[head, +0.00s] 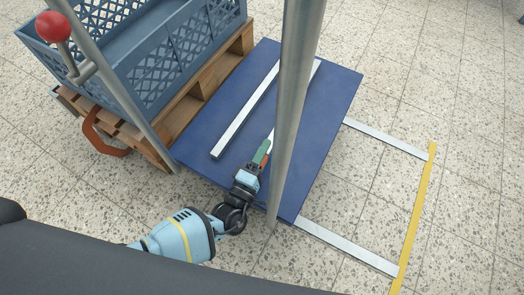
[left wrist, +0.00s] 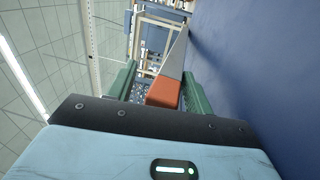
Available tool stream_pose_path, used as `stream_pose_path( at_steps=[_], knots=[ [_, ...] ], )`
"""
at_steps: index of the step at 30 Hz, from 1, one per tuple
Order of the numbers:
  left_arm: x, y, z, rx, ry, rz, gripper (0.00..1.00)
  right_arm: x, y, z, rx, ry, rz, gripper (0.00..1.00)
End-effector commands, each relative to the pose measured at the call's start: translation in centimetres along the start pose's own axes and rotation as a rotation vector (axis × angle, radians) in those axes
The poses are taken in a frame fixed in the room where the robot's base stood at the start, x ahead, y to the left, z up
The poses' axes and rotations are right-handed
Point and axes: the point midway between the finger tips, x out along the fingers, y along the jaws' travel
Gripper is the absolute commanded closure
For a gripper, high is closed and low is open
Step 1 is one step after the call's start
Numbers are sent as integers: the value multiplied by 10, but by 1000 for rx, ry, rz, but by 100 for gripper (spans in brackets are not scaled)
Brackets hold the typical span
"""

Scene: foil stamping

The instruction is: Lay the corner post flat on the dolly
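The dolly (head: 330,115) is a flat dark blue deck in the head view; blue fills the right of the left wrist view (left wrist: 275,75). A pale corner post (head: 232,130) lies flat on its left part. A second pale post (head: 316,67) runs along the deck, mostly hidden by a metal pole. My left gripper (head: 262,152) is at this post's near end. In the left wrist view, the post's orange end (left wrist: 162,93) sits between the green fingers (left wrist: 158,88), with a gap on the left, so the gripper looks open around it. My right gripper is out of view.
A grey metal pole (head: 292,90) stands close beside my left gripper. A blue-grey crate (head: 150,75) on a wooden pallet (head: 215,75) borders the dolly's left. A red-knobbed lever (head: 53,27) is at upper left. Right of the dolly is open floor with a yellow line (head: 418,215).

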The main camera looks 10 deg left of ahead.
Motion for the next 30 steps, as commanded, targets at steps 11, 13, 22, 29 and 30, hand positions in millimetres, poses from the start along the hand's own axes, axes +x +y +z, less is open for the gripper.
stream_pose_path(
  at_steps=[11,13,22,29,30],
  knots=[
    [-45,-28,5,-6,-17,-86,50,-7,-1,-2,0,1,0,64],
    [-55,-21,3,-3,-12,-69,50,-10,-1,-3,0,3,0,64],
    [-84,2,0,9,-7,-8,50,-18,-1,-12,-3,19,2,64],
    [-85,8,-1,8,1,10,50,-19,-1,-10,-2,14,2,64],
    [-85,8,-1,8,1,11,50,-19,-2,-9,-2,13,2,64]
  ],
)
